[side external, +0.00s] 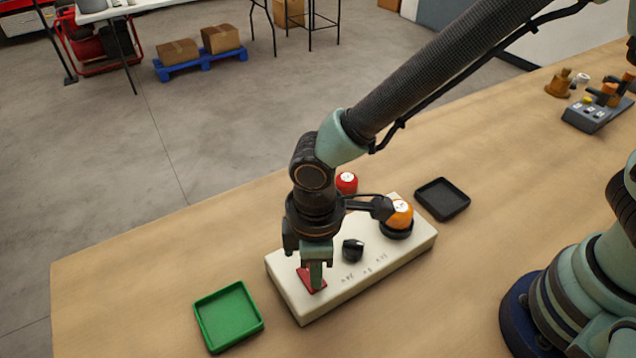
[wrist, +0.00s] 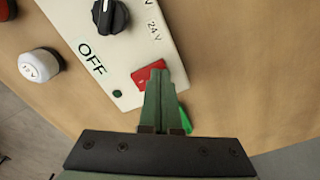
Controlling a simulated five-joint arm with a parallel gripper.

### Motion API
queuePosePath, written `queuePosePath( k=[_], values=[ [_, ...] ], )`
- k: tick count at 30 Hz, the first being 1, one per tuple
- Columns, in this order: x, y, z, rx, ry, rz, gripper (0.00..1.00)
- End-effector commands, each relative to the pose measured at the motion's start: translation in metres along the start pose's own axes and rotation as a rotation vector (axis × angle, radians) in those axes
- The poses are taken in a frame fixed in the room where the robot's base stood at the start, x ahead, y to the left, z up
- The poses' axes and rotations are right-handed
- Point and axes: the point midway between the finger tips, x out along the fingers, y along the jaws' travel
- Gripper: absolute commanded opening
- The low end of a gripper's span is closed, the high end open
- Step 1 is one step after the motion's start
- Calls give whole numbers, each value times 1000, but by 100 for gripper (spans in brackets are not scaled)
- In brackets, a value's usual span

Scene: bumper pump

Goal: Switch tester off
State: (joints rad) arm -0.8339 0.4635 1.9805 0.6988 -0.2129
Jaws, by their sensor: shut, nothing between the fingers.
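The tester is a cream-coloured box (side external: 340,282) lying on the wooden table, and its panel (wrist: 104,60) fills the upper left of the wrist view. A red switch (side external: 304,280) sits at its left end; it also shows in the wrist view (wrist: 140,78), near the "OFF" lettering. A black knob (side external: 352,250) is in the middle of the box. My gripper (side external: 315,288) is shut and empty, pointing down, with its tips at the red switch (wrist: 158,70). The tips cover part of the switch, and I cannot tell whether they press it.
A green tray (side external: 229,318) lies left of the box and a black tray (side external: 442,199) behind its right end. An orange-topped piece (side external: 399,215) stands on the box; a red-topped piece (side external: 346,183) stands behind it. The front table is clear.

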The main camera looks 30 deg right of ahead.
Motion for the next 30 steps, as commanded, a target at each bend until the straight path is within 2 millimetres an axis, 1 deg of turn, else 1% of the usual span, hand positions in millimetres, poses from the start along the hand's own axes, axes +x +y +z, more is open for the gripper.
queuePosePath(
  k=[5,27,30],
  values=[
    [-10,0,-1,0,4,1,0],
    [-63,0,-1,0,4,1,0],
    [-68,0,-1,0,3,1,0]
  ],
)
